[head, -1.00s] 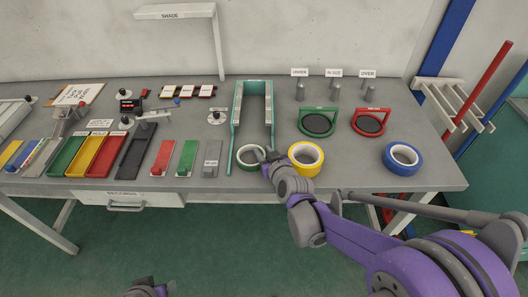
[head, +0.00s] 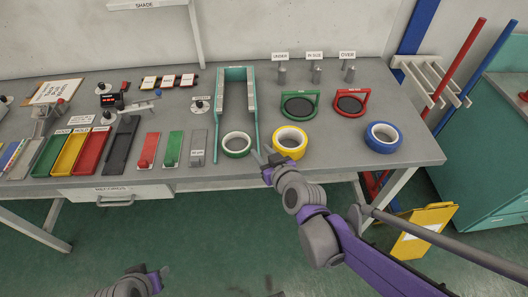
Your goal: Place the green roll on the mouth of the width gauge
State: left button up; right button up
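The green roll (head: 237,153), a ring with a pale inner band, lies flat on the bench near its front edge. It sits between the front ends of the two long arms of the green U-shaped width gauge (head: 221,112), at its open end. Whether it touches either arm is not clear. My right gripper (head: 263,156) is just right of the roll, between it and the yellow roll, with its fingers parted and nothing between them. My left gripper (head: 152,274) is low at the bottom of the view, away from the bench; its finger opening is unclear.
A yellow roll (head: 290,152) stands close to my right gripper, and a blue roll (head: 383,146) lies farther right. Green (head: 315,100) and red (head: 366,97) round stands are behind. Coloured trays (head: 70,155) fill the left side. Bare bench lies between the yellow and blue rolls.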

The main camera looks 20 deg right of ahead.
jog(key=shift+s+r, duration=0.15)
jog(key=shift+s, duration=0.5)
jog(key=s+f+g, duration=0.3)
jog(key=s+g, duration=0.1)
jog(key=s, duration=0.5)
jog(key=s+f+m+g+h, duration=0.1)
jog(key=s+f+g, duration=0.2)
jog(key=s, duration=0.7)
jog(key=shift+d+f+g, duration=0.3)
jog(key=shift+d+g, duration=0.05)
jog(key=shift+g, duration=0.45)
